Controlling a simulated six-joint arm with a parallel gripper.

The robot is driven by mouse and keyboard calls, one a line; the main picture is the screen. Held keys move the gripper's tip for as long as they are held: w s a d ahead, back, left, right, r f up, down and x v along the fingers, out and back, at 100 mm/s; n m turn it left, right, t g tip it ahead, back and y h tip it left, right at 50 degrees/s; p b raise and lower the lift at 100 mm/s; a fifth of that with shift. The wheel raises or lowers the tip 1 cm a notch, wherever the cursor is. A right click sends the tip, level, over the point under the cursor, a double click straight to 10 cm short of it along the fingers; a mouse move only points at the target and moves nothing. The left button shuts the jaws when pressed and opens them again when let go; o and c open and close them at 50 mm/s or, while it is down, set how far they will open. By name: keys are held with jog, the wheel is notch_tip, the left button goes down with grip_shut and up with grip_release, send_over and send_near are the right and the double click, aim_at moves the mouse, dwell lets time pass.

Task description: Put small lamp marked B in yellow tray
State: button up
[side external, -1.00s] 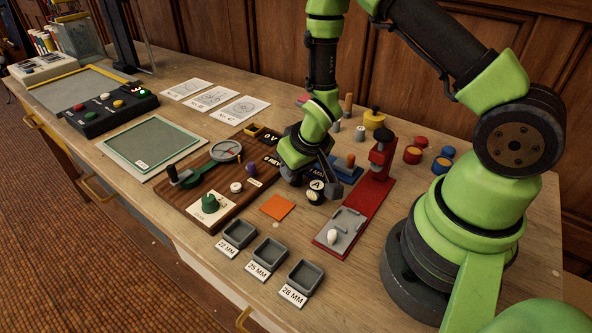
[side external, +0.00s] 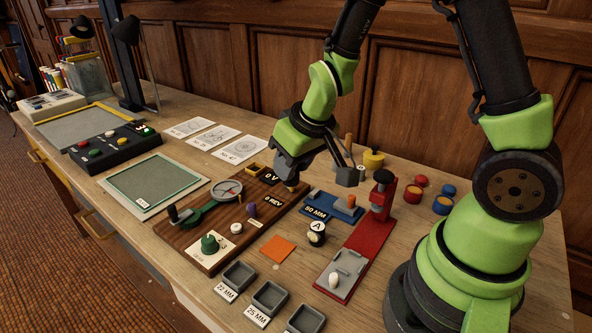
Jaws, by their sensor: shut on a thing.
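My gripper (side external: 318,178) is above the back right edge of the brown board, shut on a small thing. A small lamp marked A (side external: 317,234) stands upright on the table, in front of and below my gripper.
The brown board (side external: 190,232) carries a dial, a green knob and several pegs. A blue block marked 60 MM (side external: 320,207) and a red stand (side external: 378,205) are right of it. Grey bins (side external: 238,275) line the front. A larger yellow-edged panel (side external: 88,118) lies far left.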

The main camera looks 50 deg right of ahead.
jog(key=w+d+r, duration=0.1)
jog(key=w+d, duration=0.1)
jog(key=w, duration=0.8)
jog(key=shift+m+h, duration=0.5)
jog(key=shift+m, duration=0.2)
jog(key=shift+w+d+f, duration=1.35)
jog(key=shift+w+f, duration=0.2)
jog(key=shift+f, duration=0.05)
jog(key=shift+w+d+f, duration=1.3)
jog(key=shift+w+f, duration=0.2)
jog(key=shift+f, duration=0.1)
jog(key=shift+w+d+f, duration=1.35)
jog(key=shift+w+f, duration=0.2)
jog(key=shift+f, duration=0.05)
jog(key=shift+f, duration=0.85)
jog(key=o, duration=1.3)
